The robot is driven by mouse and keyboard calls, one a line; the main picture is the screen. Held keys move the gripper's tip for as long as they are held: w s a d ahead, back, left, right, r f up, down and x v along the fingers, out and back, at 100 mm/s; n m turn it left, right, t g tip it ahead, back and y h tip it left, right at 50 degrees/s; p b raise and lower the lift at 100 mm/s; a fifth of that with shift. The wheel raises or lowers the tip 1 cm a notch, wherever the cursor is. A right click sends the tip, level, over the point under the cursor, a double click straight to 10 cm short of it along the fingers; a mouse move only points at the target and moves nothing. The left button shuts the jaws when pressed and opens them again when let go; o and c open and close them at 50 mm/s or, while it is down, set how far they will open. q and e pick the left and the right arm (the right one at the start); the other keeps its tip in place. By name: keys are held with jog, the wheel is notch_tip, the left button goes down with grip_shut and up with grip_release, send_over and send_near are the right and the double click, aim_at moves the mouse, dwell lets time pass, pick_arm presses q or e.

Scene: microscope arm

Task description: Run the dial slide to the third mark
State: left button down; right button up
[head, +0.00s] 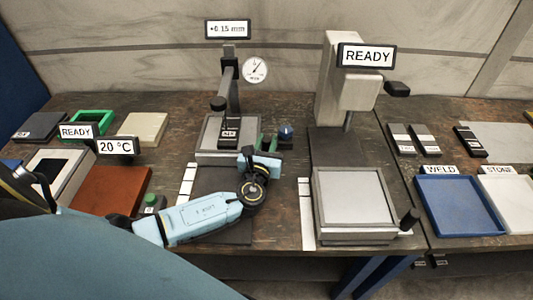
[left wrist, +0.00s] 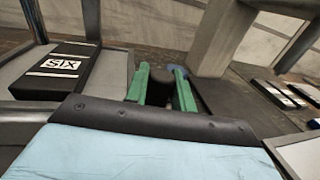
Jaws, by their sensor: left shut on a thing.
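The dial slide is a grey square plate (head: 204,142) under the dial stand, and a dark block lettered SIX (head: 229,133) sits on it. In the left wrist view the block (left wrist: 62,66) lies at left. A white marked strip (head: 187,184) runs along the left of the dark track (head: 210,180); its marks are too small to count. My left gripper (head: 268,143) is at the plate's right side. Its green fingers (left wrist: 161,88) are shut on a dark piece that looks like the slide's handle, mostly hidden between them. My right gripper is not in view.
The dial gauge (head: 255,70) hangs on its post above the plate, under a +0.15 mm sign (head: 228,29). A blue knob (head: 286,132) stands just right of my fingers. A second station with a grey plate (head: 350,202) is at right. My left forearm covers part of the track.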

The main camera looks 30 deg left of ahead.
pick_arm(q)
jog(key=shift+w+a+r, duration=0.15)
jog(key=c, duration=1.5)
grip_release()
jog(key=o, duration=0.3)
jog(key=shift+w, duration=0.15)
jog(key=v, duration=1.3)
jog(key=shift+s, duration=0.25)
